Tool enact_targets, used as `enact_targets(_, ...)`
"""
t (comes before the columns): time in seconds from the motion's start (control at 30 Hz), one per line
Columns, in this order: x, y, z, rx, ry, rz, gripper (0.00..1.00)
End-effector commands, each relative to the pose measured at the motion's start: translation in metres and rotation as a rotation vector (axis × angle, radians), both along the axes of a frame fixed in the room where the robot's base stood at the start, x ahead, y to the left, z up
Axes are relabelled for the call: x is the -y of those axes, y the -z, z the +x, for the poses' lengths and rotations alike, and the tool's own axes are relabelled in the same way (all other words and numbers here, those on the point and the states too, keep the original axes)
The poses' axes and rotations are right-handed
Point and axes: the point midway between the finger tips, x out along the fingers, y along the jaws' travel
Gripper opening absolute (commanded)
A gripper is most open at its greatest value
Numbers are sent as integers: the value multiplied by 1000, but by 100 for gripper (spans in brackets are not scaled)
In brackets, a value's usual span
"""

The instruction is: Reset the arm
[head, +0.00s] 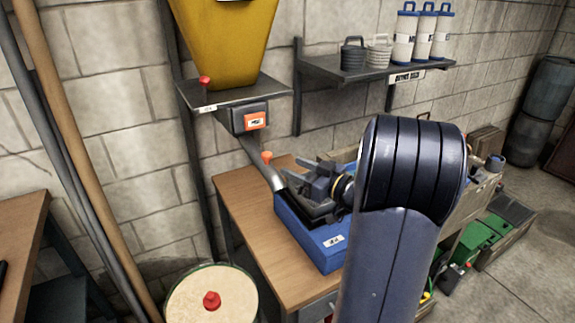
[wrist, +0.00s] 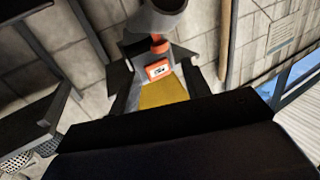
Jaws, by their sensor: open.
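My gripper (head: 303,188) is open, just above the blue box (head: 322,250) on the wooden workbench (head: 247,207). Its jaws point left towards the grey chute (head: 262,165) under the yellow hopper (head: 228,38). I see nothing held between the jaws. My arm covers the right part of the blue box. In the wrist view, a dark part of my own gripper fills the bottom, and the orange label (wrist: 158,71) of the dispenser shows beyond it.
A shelf (head: 375,70) with several white canisters (head: 404,36) hangs on the block wall. A round lidded drum (head: 212,299) stands at the front left of the bench. Green crates (head: 480,240) are on the floor at right. Open floor lies at the lower right.

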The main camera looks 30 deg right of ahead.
Motion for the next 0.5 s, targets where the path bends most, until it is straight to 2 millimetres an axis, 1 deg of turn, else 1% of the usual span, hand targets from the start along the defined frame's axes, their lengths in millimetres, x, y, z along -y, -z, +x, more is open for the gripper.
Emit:
enact_targets(0.1, 1, 0, -3, 0, 1, 1, 45)
enact_targets(0.37, 1, 0, -2, 0, 0, 0, 45)
enact_targets(0.5, -3, 0, 6, 0, -2, 0, 45)
